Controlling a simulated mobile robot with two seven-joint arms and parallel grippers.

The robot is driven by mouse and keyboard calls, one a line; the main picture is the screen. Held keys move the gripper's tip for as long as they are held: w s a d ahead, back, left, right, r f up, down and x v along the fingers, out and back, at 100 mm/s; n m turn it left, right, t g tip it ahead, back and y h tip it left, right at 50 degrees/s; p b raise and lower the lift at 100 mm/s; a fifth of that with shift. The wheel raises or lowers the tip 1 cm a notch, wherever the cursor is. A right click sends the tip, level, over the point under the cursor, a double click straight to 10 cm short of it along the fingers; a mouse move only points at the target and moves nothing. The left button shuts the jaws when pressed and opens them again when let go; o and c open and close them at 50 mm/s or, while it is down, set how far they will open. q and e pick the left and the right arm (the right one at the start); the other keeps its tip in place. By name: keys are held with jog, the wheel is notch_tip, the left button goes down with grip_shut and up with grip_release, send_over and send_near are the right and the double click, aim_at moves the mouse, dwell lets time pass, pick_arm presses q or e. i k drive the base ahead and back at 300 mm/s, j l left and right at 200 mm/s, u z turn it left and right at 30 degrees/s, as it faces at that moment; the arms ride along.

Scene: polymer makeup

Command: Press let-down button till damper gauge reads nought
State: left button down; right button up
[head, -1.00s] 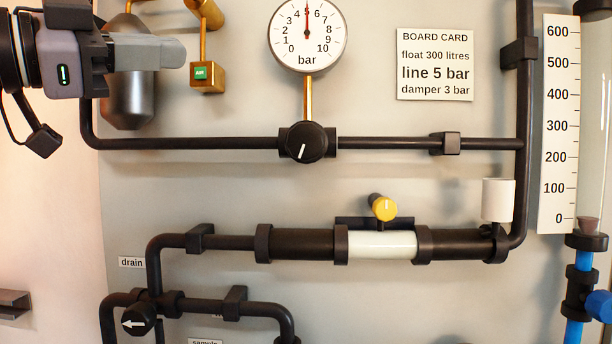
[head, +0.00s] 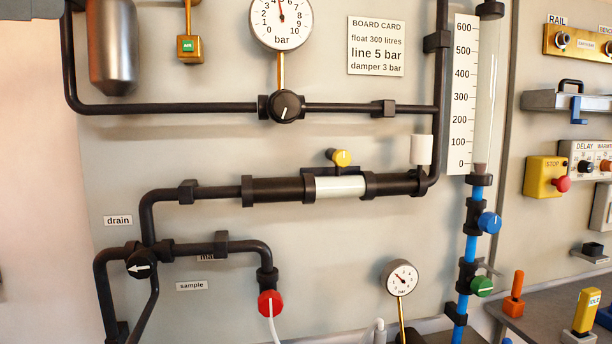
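No button marked let-down and no gauge marked damper can be made out. A large bar gauge (head: 281,22) is cut by the top edge; its needle points nearly straight up, around 5. A small bar gauge (head: 401,278) stands low in the picture, its needle pointing up and left; its figures are too small to read. My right gripper is not in view.
Black pipes (head: 180,107) cross the panel, with a yellow knob (head: 342,158) and red sample valve (head: 270,303). A yellow STOP box (head: 545,177) with a red button is at the right. A worktop (head: 545,322) holds orange and yellow upright pieces.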

aim_at(187, 46)
jog(key=k+j, duration=0.8)
jog(key=k, duration=0.05)
